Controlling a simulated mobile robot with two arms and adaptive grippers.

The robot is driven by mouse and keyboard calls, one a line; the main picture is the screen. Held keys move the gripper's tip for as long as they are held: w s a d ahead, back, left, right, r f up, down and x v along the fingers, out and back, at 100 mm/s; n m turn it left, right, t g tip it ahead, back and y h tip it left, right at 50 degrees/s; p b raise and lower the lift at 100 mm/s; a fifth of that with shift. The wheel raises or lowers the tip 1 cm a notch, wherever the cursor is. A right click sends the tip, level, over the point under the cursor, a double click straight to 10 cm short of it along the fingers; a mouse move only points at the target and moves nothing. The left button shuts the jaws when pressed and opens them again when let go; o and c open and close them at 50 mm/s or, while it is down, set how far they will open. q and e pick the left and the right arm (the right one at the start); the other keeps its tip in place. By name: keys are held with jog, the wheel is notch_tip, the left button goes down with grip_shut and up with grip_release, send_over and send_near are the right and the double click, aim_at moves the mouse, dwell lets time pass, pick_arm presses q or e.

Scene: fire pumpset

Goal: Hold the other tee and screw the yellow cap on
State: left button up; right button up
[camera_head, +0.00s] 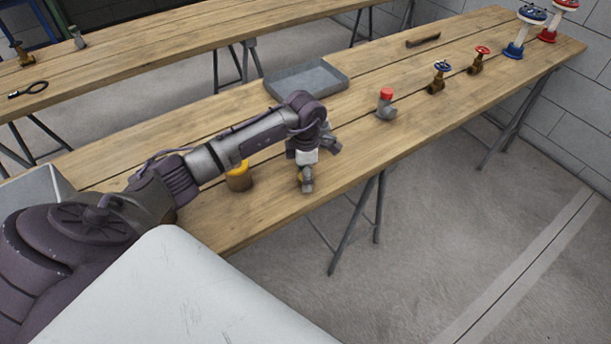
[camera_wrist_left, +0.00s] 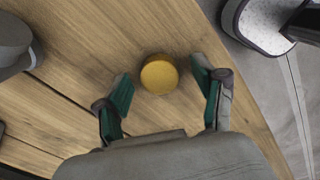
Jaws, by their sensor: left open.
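A grey tee with a red cap on top (camera_head: 386,103) stands farther right. I cannot make out a second tee; the gripper may hide it. My right gripper is not in view.
A grey tray (camera_head: 305,78) lies at the bench's back edge. Brass valves with a blue (camera_head: 438,78) and a red handwheel (camera_head: 478,60) stand farther along, with larger valves at the far end. The wood between the tee and tray is clear.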

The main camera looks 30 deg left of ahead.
pick_arm(q)
jog(key=c, duration=1.1)
jog(key=shift+r, duration=0.1)
jog(key=shift+r, duration=0.65)
notch_tip(320, 180, up, 3)
jog(key=shift+w+d+f+b, duration=0.1)
jog(key=shift+w+d+b, duration=0.05)
jog(key=shift+b, duration=0.55)
jog(key=shift+w+d+r+b, duration=0.5)
jog(key=shift+d+r, duration=0.65)
jog(key=shift+d, duration=0.65)
jog(key=shift+w+d+r+b, duration=0.25)
jog(key=shift+w+d+r, duration=0.7)
jog(key=shift+d, duration=0.8)
jog(key=shift+w+d+r+b, duration=0.4)
jog(key=shift+d+r, duration=0.9)
jog(key=shift+d, duration=0.5)
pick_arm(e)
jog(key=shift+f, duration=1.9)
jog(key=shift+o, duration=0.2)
